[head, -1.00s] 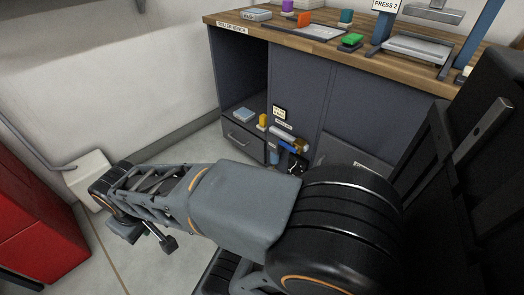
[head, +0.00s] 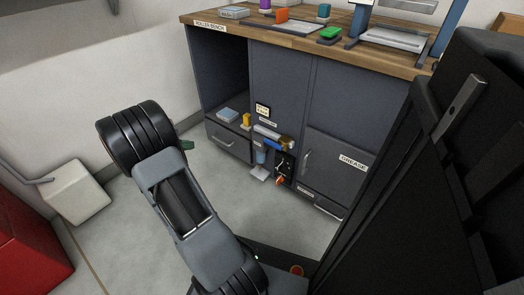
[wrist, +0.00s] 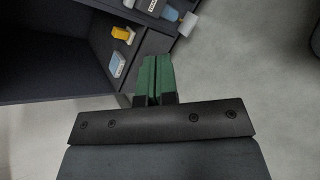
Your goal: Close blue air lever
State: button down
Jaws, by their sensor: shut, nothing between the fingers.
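The air unit sits low on the front of the bench cabinet in the head view, a pale pipe with a brass part. The blue lever (head: 284,142) shows small near its right end; I cannot make out its exact angle. My gripper (head: 187,146) is left of the air unit and well apart from it, in front of the open shelf, mostly behind my arm. In the wrist view the green fingers of my gripper (wrist: 158,76) lie together, shut and empty. Part of a fitting shows at the top edge there, too cropped to tell the lever.
A filter bowl (head: 260,156) and a red-orange knob (head: 280,181) are close under the lever. A yellow object (head: 246,121) and a pale blue box (head: 227,115) stand on the open shelf. A grease door (head: 340,165) is to the right. The floor in front is clear.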

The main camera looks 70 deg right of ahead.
jog(key=s+d+f+n+g+h+b, duration=0.1)
jog(key=s+d+f+n+g+h, duration=0.15)
jog(key=d+f, duration=0.5)
jog(key=s+d+f+n+g+h, duration=0.1)
jog(key=s+d+f+g+h, duration=0.3)
jog(key=d, duration=0.7)
jog(key=s+f+n+t+h, duration=0.2)
jog(key=s+f+n+h, duration=0.2)
jog(key=f, duration=0.5)
jog(key=s+d+f+n+t+h+b, duration=0.1)
jog(key=s+f+n+t+h, duration=0.2)
jog(key=f, duration=0.6)
jog(key=s+n+h, duration=0.1)
jog(key=s+h, duration=0.1)
jog(key=shift+s+f, duration=0.3)
jog(key=shift+f, duration=0.1)
jog(key=shift+w+h, duration=0.1)
jog(key=shift+h, duration=0.15)
